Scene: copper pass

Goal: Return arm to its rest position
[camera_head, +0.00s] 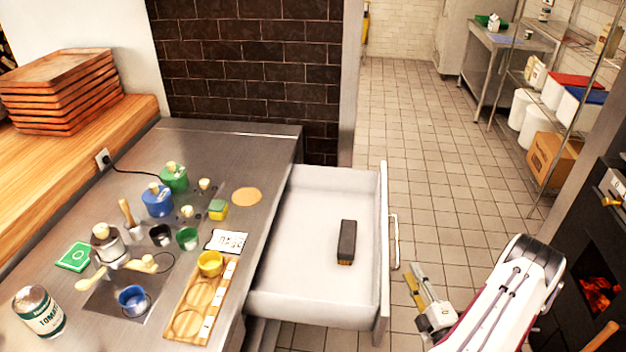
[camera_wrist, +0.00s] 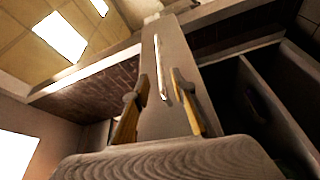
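My gripper (camera_head: 418,277) is right of the open white drawer (camera_head: 290,270), over the tiled floor and apart from the drawer handle (camera_head: 394,241). My pale arm leads to it from the lower right. In the wrist view the two yellowish fingers (camera_wrist: 159,74) stand apart with nothing between them, so the gripper is open and empty. The wrist camera faces upward, toward ceiling lights and a tall grey panel. A dark block with a yellowish end (camera_head: 347,240) lies inside the drawer.
The steel counter (camera_head: 240,145) at left holds several cups, pots, a can (camera_head: 39,311) and a wooden board (camera_head: 203,297). An oven with glowing embers (camera_head: 596,312) is at far right. A wire shelf (camera_head: 565,110) stands behind. The floor between is clear.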

